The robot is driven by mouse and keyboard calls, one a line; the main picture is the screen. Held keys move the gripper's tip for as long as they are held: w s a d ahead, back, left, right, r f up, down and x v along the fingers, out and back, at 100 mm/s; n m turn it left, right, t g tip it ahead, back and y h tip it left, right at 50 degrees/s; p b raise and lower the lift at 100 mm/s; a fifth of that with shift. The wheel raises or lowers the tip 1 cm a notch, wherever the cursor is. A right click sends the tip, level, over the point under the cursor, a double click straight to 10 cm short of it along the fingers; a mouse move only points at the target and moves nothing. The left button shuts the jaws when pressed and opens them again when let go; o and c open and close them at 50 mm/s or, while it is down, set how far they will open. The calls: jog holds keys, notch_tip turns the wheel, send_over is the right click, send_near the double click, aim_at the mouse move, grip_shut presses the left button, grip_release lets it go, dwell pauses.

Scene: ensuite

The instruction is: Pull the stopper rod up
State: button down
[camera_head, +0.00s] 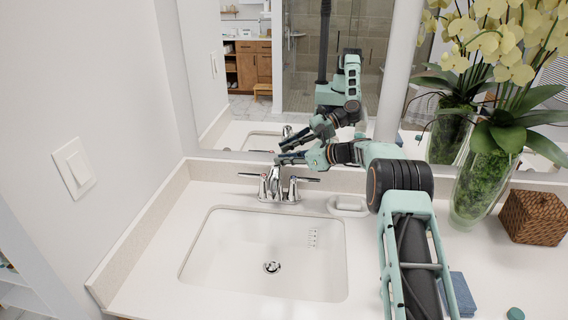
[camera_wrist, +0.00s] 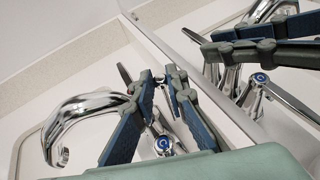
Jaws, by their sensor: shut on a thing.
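The chrome faucet (camera_head: 272,184) stands behind the sink, with a lever handle on each side. In the wrist view its curved spout (camera_wrist: 75,108) is at the left. My gripper (camera_head: 280,157) is just above and behind the faucet, reaching in from the right. In the wrist view my gripper (camera_wrist: 163,78) has its fingertips close together around the small chrome stopper rod (camera_wrist: 159,80) behind the spout. The fingers hide most of the rod, and its height is hard to tell. The drain stopper (camera_head: 271,267) sits in the basin's drain.
The mirror (camera_head: 250,90) rises close behind the faucet and reflects my arm. A white soap dish (camera_head: 348,206) is right of the faucet. A glass vase of orchids (camera_head: 482,185), a woven box (camera_head: 533,216) and a blue cloth (camera_head: 458,294) are farther right. The sink basin (camera_head: 225,255) is empty.

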jog(key=shift+w+r, duration=0.1)
jog(key=shift+r, duration=0.5)
jog(key=c, duration=2.2)
grip_release()
jog(key=shift+r, duration=0.1)
jog(key=v, duration=1.2)
